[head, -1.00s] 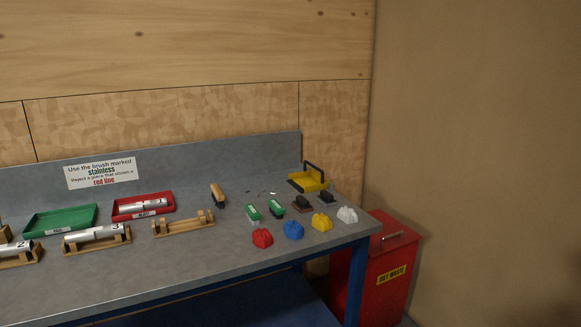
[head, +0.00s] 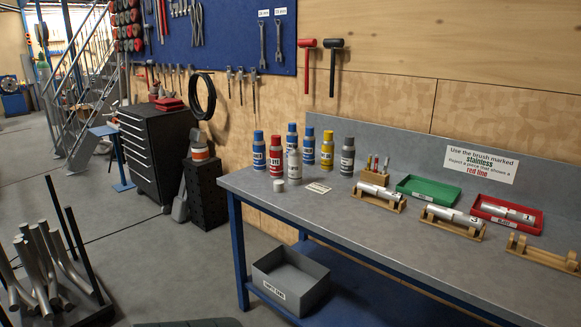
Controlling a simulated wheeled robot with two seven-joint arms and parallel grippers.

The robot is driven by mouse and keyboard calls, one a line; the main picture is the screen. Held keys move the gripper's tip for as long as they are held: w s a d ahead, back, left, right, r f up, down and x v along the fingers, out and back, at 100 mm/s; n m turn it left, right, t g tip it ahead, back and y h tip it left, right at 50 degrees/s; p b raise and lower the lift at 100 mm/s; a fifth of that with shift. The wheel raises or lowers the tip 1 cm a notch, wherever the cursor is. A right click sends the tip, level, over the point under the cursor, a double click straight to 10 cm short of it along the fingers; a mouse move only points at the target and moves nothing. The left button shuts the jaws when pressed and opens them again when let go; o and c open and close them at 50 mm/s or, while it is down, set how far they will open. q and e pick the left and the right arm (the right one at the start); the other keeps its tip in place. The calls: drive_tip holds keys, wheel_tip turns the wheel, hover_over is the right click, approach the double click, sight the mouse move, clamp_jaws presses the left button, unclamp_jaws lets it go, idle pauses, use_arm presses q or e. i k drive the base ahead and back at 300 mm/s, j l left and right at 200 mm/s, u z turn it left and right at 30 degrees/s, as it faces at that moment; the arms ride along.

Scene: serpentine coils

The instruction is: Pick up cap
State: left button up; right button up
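A small pale cap (head: 280,186) lies on the grey bench top (head: 380,235), near its left front edge. It sits just in front of a group of spray cans. A pale grey can (head: 293,166) stands right behind it; its narrow top looks bare of a coloured cap. A red can (head: 275,156) and a blue can (head: 259,151) stand close behind and to the left. Neither of my grippers shows in the head view.
More cans, including a yellow one (head: 327,150), stand behind. A small card (head: 318,188) lies right of the cap. Wooden holders with metal tubes (head: 455,215), a green tray (head: 428,190) and a red tray (head: 507,212) are further right. A grey bin (head: 291,280) sits below.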

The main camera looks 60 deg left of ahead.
sight(278, 184)
drive_tip(key=u, duration=2.05)
